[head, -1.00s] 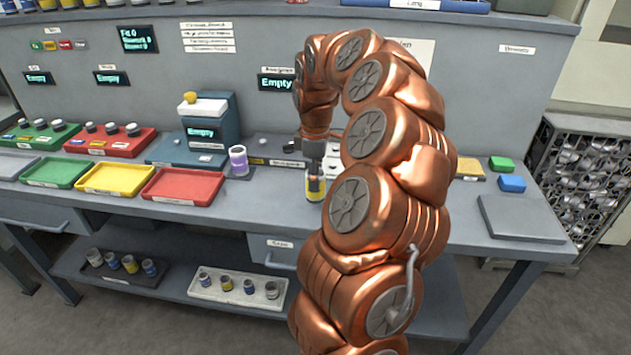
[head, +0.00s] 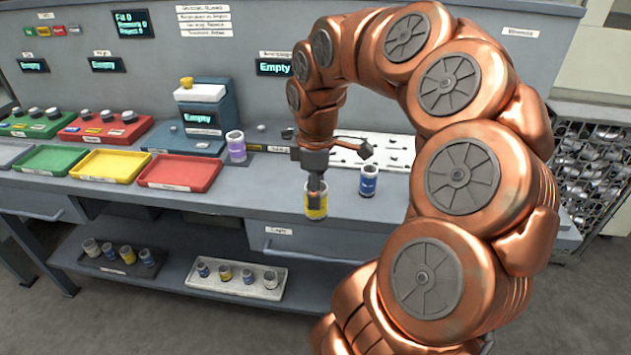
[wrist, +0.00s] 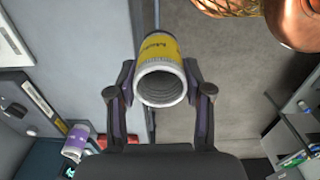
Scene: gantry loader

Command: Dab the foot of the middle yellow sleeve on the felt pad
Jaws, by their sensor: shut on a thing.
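My gripper (head: 316,200) is shut on a yellow sleeve (head: 317,211), which hangs upright at the bench's front edge in the head view. In the wrist view the sleeve (wrist: 160,60) sits between the two fingers, its open grey-rimmed end facing the camera. The bench edge and grey floor lie beyond it. I cannot tell how far its foot is above the bench level. A blue sleeve (head: 367,181) stands on the bench to the right, and a purple sleeve (head: 236,147) to the left. I cannot make out the felt pad; my arm covers the bench's right part.
A white board with small pegs (head: 375,152) lies behind the blue sleeve. Red (head: 180,172), yellow (head: 110,165) and green (head: 49,159) trays stand at left. A grey-blue machine (head: 208,115) stands behind. Lower-shelf trays hold several sleeves. Bare bench lies left of my gripper.

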